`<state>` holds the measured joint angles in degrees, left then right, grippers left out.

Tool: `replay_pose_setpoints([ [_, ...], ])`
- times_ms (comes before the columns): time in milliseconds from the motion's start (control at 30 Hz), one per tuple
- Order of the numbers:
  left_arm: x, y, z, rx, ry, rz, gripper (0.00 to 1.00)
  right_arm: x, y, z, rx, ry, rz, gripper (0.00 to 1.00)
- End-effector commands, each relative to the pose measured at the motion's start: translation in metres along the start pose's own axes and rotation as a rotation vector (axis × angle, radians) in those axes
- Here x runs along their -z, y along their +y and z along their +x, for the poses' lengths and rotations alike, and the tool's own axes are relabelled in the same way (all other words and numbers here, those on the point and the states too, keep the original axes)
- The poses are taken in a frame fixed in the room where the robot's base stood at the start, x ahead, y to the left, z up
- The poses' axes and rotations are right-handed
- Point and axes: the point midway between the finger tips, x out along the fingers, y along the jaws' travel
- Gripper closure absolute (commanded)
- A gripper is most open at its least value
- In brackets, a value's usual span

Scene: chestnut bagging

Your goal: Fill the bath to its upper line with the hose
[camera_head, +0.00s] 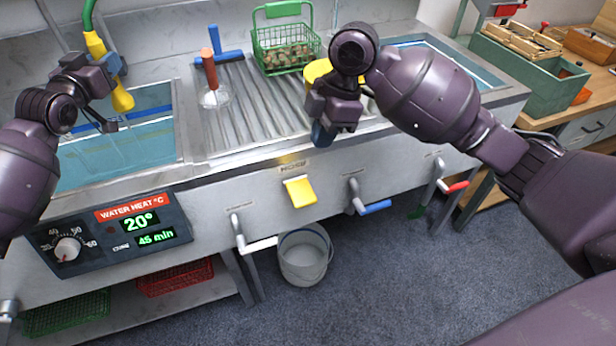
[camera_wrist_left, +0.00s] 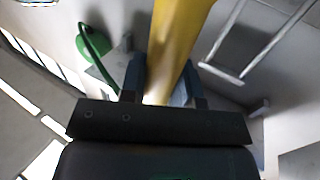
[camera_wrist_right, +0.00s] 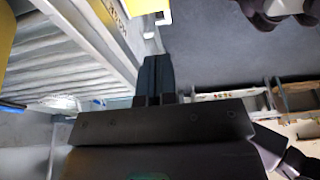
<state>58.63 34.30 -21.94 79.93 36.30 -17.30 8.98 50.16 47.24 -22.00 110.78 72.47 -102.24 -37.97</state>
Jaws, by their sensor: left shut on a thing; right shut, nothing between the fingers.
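The hose is green with a yellow nozzle (camera_head: 108,68) that hangs over the left basin, its tip pointing down. My left gripper (camera_head: 112,66) is shut on the nozzle; the yellow body (camera_wrist_left: 176,40) shows between its fingers in the left wrist view. The bath (camera_head: 120,150) is the left basin, holding bluish water with a blue strip near its back wall; I cannot make out the upper line. A faint stream seems to fall below the nozzle. My right gripper (camera_head: 322,134) is shut and empty above the sink's front edge; its fingers (camera_wrist_right: 157,78) are together in the right wrist view.
A green wire basket (camera_head: 285,48) of chestnuts stands on the ribbed drainboard (camera_head: 255,110), near a red-handled tool (camera_head: 209,70). A panel (camera_head: 110,230) reads 20° and 45 min. Valve levers and a yellow tab (camera_head: 299,190) stick out in front. A bucket (camera_head: 305,256) stands on the floor.

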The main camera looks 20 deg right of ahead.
Motion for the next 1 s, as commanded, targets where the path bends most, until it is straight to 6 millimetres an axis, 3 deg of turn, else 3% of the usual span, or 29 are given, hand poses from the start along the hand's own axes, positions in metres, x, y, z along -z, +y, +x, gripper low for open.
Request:
replay_pose_setpoints([
  [367, 0.001, -0.001, 0.000, 0.001, 0.001, 0.000, 1.00, 0.000, 0.000, 0.006, -0.001, 0.001, 0.002, 1.00],
  [1000, 0.001, -0.001, 0.000, 0.001, 0.001, 0.000, 1.00, -0.002, 0.000, 0.109, 0.000, 0.002, 0.005, 1.00],
])
